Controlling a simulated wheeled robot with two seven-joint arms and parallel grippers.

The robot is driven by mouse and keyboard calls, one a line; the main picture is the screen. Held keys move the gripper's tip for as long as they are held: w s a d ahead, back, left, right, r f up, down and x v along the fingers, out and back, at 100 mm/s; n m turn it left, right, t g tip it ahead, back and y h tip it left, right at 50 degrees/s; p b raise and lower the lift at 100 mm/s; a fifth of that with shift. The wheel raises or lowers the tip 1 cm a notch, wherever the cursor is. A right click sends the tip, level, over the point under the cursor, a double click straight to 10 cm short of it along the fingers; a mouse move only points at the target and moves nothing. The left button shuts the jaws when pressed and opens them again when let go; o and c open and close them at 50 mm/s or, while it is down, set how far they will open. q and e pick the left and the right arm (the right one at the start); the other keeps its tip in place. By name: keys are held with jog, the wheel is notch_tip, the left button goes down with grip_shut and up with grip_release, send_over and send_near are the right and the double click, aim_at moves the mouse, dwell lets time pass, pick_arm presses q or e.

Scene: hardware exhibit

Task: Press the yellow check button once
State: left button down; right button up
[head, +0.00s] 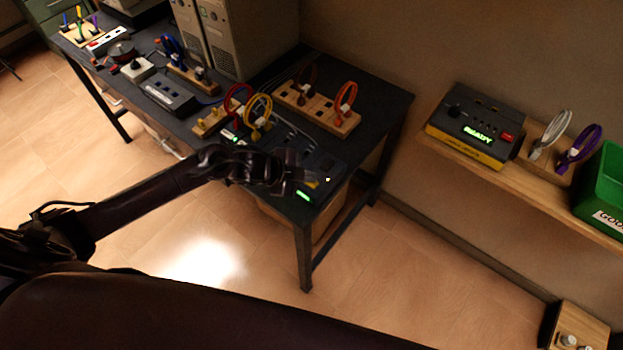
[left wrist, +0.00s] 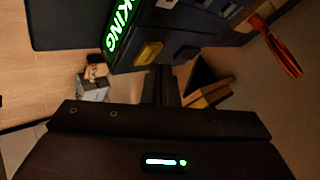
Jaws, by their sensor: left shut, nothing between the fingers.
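The yellow check button (left wrist: 148,54) shows in the left wrist view on the dark face of a device (left wrist: 185,42), beside a lit green display (left wrist: 122,25) of which the letters "KING" show. In the head view the same device (head: 326,165) sits at the near right corner of the dark table, and my gripper covers most of its button. My left gripper (head: 308,181) is shut and empty, reaching over that device. In the left wrist view its fingertips (left wrist: 161,72) are close beside the button; I cannot tell whether they touch it. My right gripper is not in view.
On the dark table (head: 385,100) stand wooden blocks with red, yellow and orange cable loops (head: 345,100), a grey computer tower (head: 235,40) and small devices. A wall shelf (head: 470,150) holds a yellow-black box (head: 475,127) with a green display and a green bin (head: 605,185).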

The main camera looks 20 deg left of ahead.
aim_at(307, 184)
pick_arm(q)
jog(key=shift+r, duration=0.35)
notch_tip(307, 184, up, 5)
jog(key=p, duration=0.4)
jog(key=shift+p, duration=0.4)
dwell(0.4)
